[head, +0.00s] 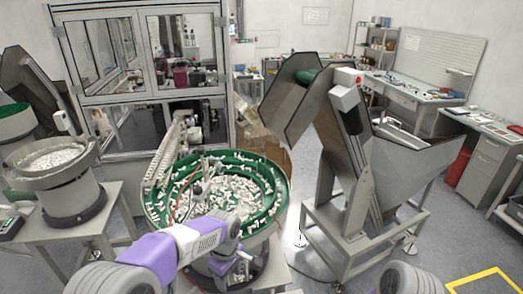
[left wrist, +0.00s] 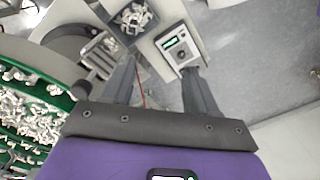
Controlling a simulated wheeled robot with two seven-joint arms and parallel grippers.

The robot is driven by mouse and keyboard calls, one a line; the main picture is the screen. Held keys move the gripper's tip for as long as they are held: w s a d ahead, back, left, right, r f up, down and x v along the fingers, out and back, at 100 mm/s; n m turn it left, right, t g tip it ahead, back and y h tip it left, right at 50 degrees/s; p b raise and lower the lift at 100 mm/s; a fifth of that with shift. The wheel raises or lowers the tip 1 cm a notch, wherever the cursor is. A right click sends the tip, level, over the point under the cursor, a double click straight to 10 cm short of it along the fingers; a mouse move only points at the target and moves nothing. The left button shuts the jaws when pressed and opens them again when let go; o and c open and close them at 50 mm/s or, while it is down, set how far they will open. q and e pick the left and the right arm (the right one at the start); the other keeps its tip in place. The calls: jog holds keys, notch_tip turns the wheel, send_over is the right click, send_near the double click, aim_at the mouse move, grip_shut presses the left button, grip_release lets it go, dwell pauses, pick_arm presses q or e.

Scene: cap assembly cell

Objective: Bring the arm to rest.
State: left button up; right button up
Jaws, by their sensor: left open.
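My left arm (head: 190,240), purple and white, reaches in from the bottom left in the head view. My left gripper (head: 232,266) is low in front of the green bowl feeder (head: 283,190), partly hidden by the arm. In the left wrist view the two grey fingers of the left gripper (left wrist: 160,82) stand wide apart with nothing held between them. Beyond them are a controller box (left wrist: 178,45) with a lit green display and a small square tray (left wrist: 118,36) with white parts. My right gripper does not show.
The green bowl, full of white caps or parts, is close beside the left gripper; its rim (left wrist: 50,87) shows in the left wrist view. A grey hopper elevator (head: 350,170) stands to the right. A second bowl feeder (head: 75,190) is at the left. Open floor (head: 440,235) lies at the right.

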pick_arm(q)
notch_tip(320, 180, down, 15)
jog(key=s+m+h+b, duration=0.2)
jog(key=s+m+b, duration=0.1)
jog(key=s+f+m+h+b, duration=0.2)
jog(key=s+f+m+b, duration=0.3)
jog(key=s+f, duration=1.3)
notch_tip(320, 180, down, 5)
jog(key=b, duration=0.3)
jog(key=shift+s+a+r+m+t, duration=0.15)
jog(key=shift+s+a+m+t, duration=0.05)
jog(key=shift+s+m+t, duration=0.1)
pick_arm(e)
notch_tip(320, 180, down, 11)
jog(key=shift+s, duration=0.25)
